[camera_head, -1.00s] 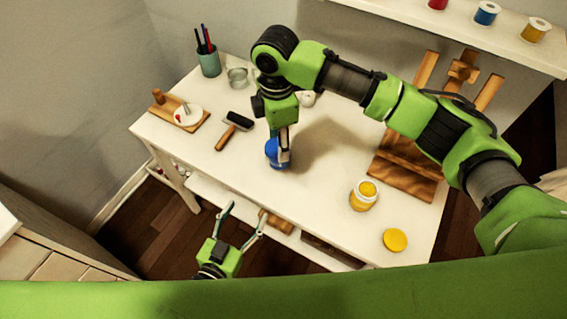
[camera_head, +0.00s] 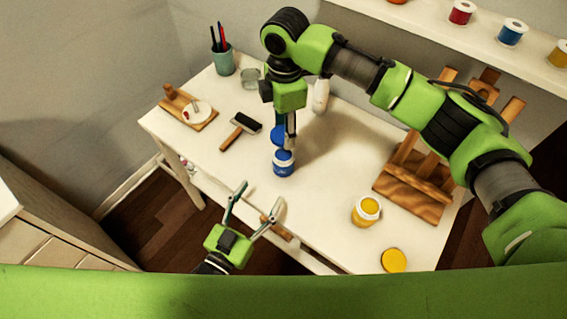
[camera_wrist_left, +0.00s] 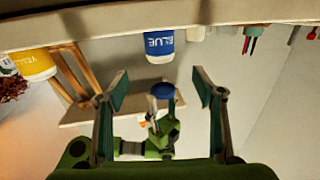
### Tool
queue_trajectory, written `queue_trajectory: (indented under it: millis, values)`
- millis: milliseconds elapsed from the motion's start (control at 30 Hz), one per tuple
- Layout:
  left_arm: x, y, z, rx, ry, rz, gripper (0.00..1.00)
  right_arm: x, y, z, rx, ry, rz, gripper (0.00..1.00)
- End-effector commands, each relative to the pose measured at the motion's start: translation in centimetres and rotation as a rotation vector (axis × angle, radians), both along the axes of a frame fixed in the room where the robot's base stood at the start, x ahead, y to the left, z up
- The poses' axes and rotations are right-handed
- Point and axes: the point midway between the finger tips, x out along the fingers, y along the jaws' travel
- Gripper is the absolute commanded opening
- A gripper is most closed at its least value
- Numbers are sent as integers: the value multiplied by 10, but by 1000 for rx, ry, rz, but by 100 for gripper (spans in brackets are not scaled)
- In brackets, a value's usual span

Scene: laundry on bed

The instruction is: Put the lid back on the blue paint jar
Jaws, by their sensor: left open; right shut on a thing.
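The lid also shows in the left wrist view (camera_wrist_left: 163,90). My left gripper (camera_head: 257,198) is open and empty, in front of the table edge. Its fingers (camera_wrist_left: 162,88) point toward the jar without touching it.
An open yellow jar (camera_head: 365,211) and its yellow lid (camera_head: 394,260) are to the right on the table (camera_head: 330,215). A wooden easel (camera_head: 412,190) stands behind them. A brayer (camera_head: 240,130), a glass and a pen cup (camera_head: 223,61) are at the left.

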Motion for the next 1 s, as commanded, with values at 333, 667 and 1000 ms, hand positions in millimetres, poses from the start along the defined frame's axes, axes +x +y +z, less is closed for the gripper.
queue_trajectory:
  millis: [333,667,1000]
  values:
    - [44,-22,2,-2,-4,1,62,0,0,0,0,0,-1,33]
    - [93,-47,1,-1,-3,0,62,0,0,0,0,0,-1,33]
    - [106,-54,0,0,0,0,62,0,0,0,0,0,-1,33]
